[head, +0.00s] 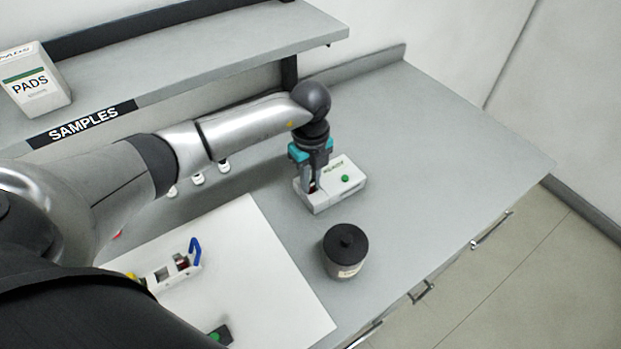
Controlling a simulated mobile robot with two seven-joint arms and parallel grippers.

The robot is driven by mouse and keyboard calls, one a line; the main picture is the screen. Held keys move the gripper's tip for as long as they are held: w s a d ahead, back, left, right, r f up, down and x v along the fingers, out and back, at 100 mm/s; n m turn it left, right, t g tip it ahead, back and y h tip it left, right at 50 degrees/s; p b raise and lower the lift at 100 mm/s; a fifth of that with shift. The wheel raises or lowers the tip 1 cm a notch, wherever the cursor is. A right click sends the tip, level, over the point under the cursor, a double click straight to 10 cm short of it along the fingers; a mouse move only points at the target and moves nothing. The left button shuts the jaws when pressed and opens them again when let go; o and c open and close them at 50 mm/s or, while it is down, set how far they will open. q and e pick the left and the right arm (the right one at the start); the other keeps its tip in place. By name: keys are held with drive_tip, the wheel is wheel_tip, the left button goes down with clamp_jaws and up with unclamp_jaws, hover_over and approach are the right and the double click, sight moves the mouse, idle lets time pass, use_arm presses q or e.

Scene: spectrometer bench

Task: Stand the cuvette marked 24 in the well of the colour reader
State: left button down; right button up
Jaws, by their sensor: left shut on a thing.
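The colour reader (345,186) is a small white box with a green button, standing on the grey bench. My left gripper (312,187) points down at the left part of the reader, where the well seems to be. It is shut on a cuvette, of which only a small dark red part shows between the fingers. The number on it cannot be read. The fingers hide the well, so I cannot tell how deep the cuvette sits in it. My right gripper is not in view.
A white rack (158,281) with a blue hook and dark red contents is on a white mat (265,285). A black-lidded pot (345,252) stands in front of the reader. A SAMPLES shelf (190,62) holds a PADS box (35,82). The bench right of the reader is clear.

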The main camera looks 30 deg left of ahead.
use_arm(q)
drive_tip(key=shift+s+f, duration=0.1)
drive_tip(key=shift+f, duration=0.1)
drive_tip(key=c, duration=0.8)
unclamp_jaws()
drive_tip(key=shift+f, duration=0.15)
drive_tip(key=shift+c, duration=0.2)
drive_tip(key=shift+o, duration=0.5)
drive_tip(key=shift+s, duration=0.1)
wheel_tip(320, 180, up, 16)
drive_tip(key=shift+w, duration=0.35)
drive_tip(key=shift+d, duration=0.1)
